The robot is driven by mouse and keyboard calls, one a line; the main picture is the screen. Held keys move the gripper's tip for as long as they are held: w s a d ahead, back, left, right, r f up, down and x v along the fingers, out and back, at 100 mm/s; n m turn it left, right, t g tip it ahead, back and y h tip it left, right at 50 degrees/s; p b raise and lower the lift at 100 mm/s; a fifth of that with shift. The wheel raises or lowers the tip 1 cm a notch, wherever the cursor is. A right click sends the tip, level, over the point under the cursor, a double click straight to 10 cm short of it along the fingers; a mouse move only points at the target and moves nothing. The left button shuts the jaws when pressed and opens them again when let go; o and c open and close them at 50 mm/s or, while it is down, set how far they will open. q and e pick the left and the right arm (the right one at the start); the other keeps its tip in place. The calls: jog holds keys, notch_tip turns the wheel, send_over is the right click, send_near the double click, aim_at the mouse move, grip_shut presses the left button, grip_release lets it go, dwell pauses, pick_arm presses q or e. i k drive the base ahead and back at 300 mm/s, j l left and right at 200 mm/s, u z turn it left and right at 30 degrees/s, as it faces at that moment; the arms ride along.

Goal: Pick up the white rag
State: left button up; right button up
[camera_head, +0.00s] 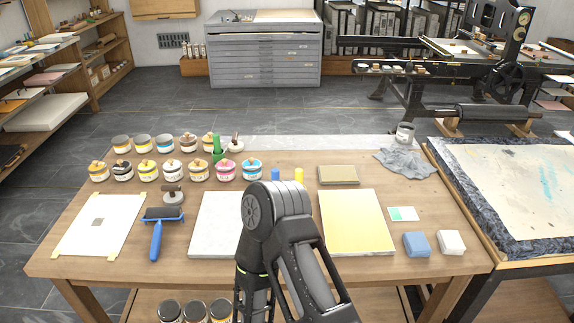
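A small white block-like piece (451,242), which looks like a folded white rag, lies at the front right of the wooden table (400,264). A similar blue piece (416,244) lies just left of it, with a narrow gap between them. A grey crumpled cloth (405,163) lies at the back right corner of the table. One of my arms rises in the front middle, well left of the white rag. Neither gripper shows.
A yellow-topped panel (356,222) and a small green-and-white card (403,214) lie left of and behind the rag. Several ink tins, a blue-handled roller (157,232) and a taped sheet (97,225) are at the left.

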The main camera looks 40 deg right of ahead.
aim_at(450, 242)
jog(key=z, duration=2.6)
